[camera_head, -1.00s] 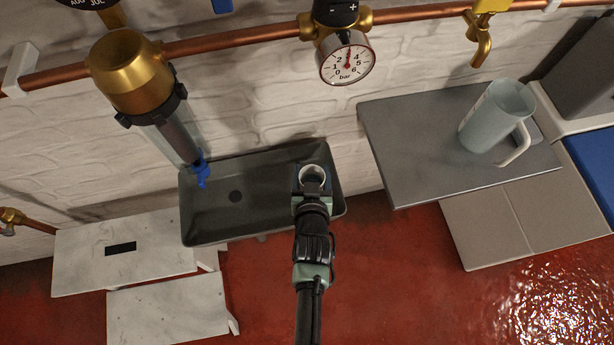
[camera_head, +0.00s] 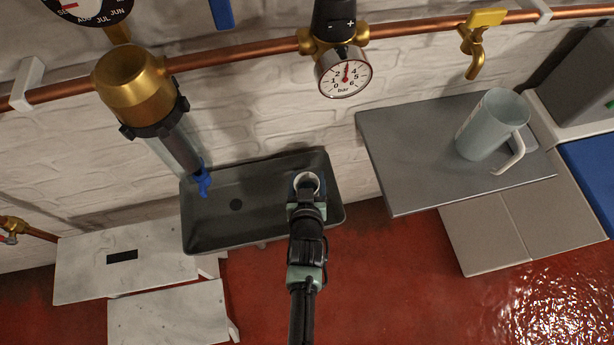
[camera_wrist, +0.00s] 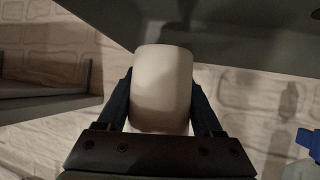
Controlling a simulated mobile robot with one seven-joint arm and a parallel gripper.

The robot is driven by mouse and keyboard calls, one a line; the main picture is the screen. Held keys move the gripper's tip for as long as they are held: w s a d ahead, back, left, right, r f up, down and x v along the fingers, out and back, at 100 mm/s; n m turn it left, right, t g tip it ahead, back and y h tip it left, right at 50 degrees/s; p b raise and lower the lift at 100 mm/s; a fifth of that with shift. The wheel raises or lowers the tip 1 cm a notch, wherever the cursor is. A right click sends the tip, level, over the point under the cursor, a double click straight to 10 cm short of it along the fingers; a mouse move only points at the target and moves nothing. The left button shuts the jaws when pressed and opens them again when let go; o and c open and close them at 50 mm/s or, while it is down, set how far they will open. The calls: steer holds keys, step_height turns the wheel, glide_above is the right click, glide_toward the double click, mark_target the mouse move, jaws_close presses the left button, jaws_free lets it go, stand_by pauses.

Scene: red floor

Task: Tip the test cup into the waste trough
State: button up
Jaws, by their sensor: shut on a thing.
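The test cup (camera_head: 307,182) is small and pale, and its round open rim faces up toward the head camera. My gripper (camera_head: 306,190) is shut on it; in the wrist view the cup (camera_wrist: 162,88) sits between the two dark fingers (camera_wrist: 162,105). The waste trough (camera_head: 215,225) is a dark grey basin with a round drain, against the wall. In the head view the cup overlaps the right part of the trough. The wrist view shows a dark trough edge (camera_wrist: 240,35) behind the cup. What is inside the cup cannot be told.
A filter with a brass head (camera_head: 135,85) and a blue tap (camera_head: 202,182) hangs over the trough's left end. A grey shelf (camera_head: 410,160) at right carries a jug (camera_head: 490,128). White steps (camera_head: 120,270) stand at lower left. Red floor (camera_head: 390,290) is open in front.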

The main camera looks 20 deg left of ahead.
steer(key=shift+d+r+n+h+p, duration=0.1)
steer(key=shift+d+n+h+p, duration=0.2)
steer(key=shift+p, duration=1.1)
steer(key=shift+r+h+p, duration=0.15)
steer(key=shift+h+p, duration=0.15)
steer(key=shift+p, duration=0.3)
steer(key=shift+f+n+b, duration=0.2)
steer(key=shift+n+b, duration=0.1)
steer(key=shift+b, duration=0.15)
steer(key=shift+b, duration=0.35)
steer(key=shift+d+r+n+h+b, duration=0.15)
steer(key=shift+d+n+h+b, duration=0.2)
steer(key=shift+n+h+b, duration=0.6)
steer(key=shift+d+n+h+b, duration=0.25)
steer(key=shift+h+b, duration=0.3)
steer(key=shift+b, duration=0.65)
steer(key=shift+w+d+n+h+b, duration=0.1)
steer(key=shift+d+n+h+b, duration=0.05)
steer(key=shift+n+h+b, duration=0.35)
steer(key=shift+d+f+n+t+h+b, duration=0.15)
steer(key=shift+n+t+h+b, duration=0.1)
steer(key=shift+n+h+b, duration=0.4)
steer(key=shift+d+f+n+t+h+b, duration=0.1)
steer(key=shift+n+t+h+b, duration=0.15)
steer(key=shift+n+h+b, duration=0.35)
